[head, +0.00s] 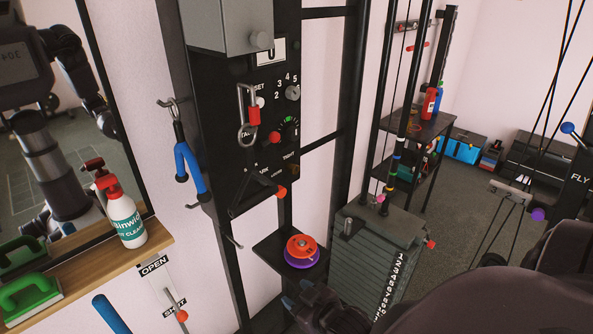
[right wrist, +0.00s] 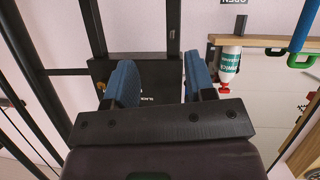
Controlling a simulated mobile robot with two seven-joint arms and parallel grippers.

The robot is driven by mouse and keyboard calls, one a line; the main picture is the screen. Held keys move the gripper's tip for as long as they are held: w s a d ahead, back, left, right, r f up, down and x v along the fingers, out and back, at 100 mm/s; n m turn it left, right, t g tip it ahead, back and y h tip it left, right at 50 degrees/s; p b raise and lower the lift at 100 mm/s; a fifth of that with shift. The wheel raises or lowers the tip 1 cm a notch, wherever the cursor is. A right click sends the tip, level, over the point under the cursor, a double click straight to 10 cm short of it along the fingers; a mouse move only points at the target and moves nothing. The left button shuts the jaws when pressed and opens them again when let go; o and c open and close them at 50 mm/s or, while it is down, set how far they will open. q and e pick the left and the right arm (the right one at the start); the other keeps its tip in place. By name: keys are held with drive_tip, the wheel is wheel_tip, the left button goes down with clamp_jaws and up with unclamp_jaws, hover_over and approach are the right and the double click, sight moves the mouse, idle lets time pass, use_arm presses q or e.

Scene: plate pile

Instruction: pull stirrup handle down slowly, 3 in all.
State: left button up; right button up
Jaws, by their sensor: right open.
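A black triangular stirrup handle (head: 256,196) hangs in front of the black machine panel in the head view, with an orange-red end at its right corner. A carabiner with a red sleeve (head: 248,118) hangs above it. I cannot make out the handle there. My left gripper is not in view.
Orange and purple discs (head: 301,250) sit on a small black shelf (head: 270,244), just above my right gripper. A weight stack (head: 373,262) stands to the right. A spray bottle (head: 126,218) stands on a wooden ledge (head: 90,262).

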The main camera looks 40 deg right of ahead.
sight(251, 166)
drive_tip(key=w+d+r+m+t, duration=0.1)
drive_tip(key=w+d+r+m, duration=0.25)
drive_tip(key=r, duration=0.35)
drive_tip(key=w+d+r+m+t+y, duration=0.1)
drive_tip(key=w+d+r+m, duration=0.1)
drive_tip(key=w+r+m, duration=0.3)
drive_tip(key=w+d+r+m+t, duration=0.1)
drive_tip(key=d+r+m, duration=0.2)
drive_tip(key=r, duration=0.5)
wheel_tip(251, 166, up, 10)
drive_tip(key=s+a+m+y, duration=0.25)
drive_tip(key=m+y, duration=0.45)
drive_tip(key=m, duration=0.9)
drive_tip(key=w+a+m, duration=0.1)
drive_tip(key=w, duration=0.1)
drive_tip(key=w+a+m+p, duration=0.1)
drive_tip(key=w+a+m, duration=0.1)
drive_tip(key=w, duration=0.1)
drive_tip(key=w+a+m, duration=0.1)
drive_tip(key=w, duration=0.2)
drive_tip(key=shift+w+a+f+y+p, duration=0.1)
drive_tip(key=shift+a+f+y+p, duration=0.15)
drive_tip(key=shift+a+y+p, duration=0.05)
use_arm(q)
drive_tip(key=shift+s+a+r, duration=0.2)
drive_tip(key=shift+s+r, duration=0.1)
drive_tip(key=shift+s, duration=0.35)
use_arm(e)
drive_tip(key=shift+w+a, duration=0.25)
drive_tip(key=shift+w, duration=0.25)
